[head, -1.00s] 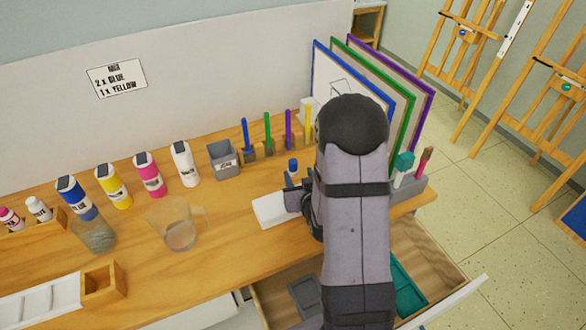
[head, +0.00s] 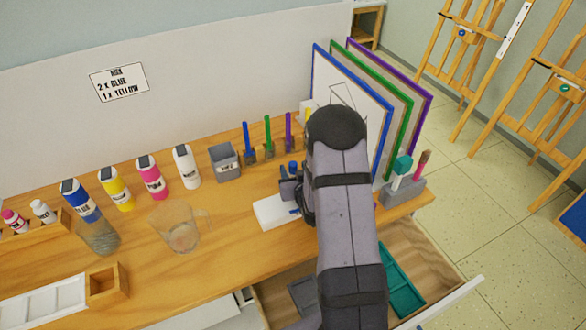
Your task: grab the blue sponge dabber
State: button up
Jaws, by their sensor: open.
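My gripper (head: 290,198) is open, low over the table beside the white pad, and partly hidden by my own arm. A small blue-topped thing (head: 293,166) shows just behind the gripper fingers and may be the blue sponge dabber. Its lower part is hidden, and I cannot tell whether it is between the jaws or behind them. A bit of blue also shows at the front finger, too small to make out. A teal-headed tool (head: 402,165) stands in a grey holder (head: 407,192) at the right, apart from the gripper.
The white pad (head: 270,213) lies under the gripper. A grey cup (head: 225,163), several coloured markers and a bottle row stand behind and left. A clear jug (head: 177,230) stands left. Framed boards (head: 352,95) stand close behind my arm. An open drawer (head: 430,262) lies below the front edge.

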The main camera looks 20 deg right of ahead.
jog(key=c, duration=1.1)
jog(key=shift+r, duration=0.15)
jog(key=shift+c, duration=0.2)
notch_tip(320, 180, up, 10)
jog(key=shift+b, duration=0.45)
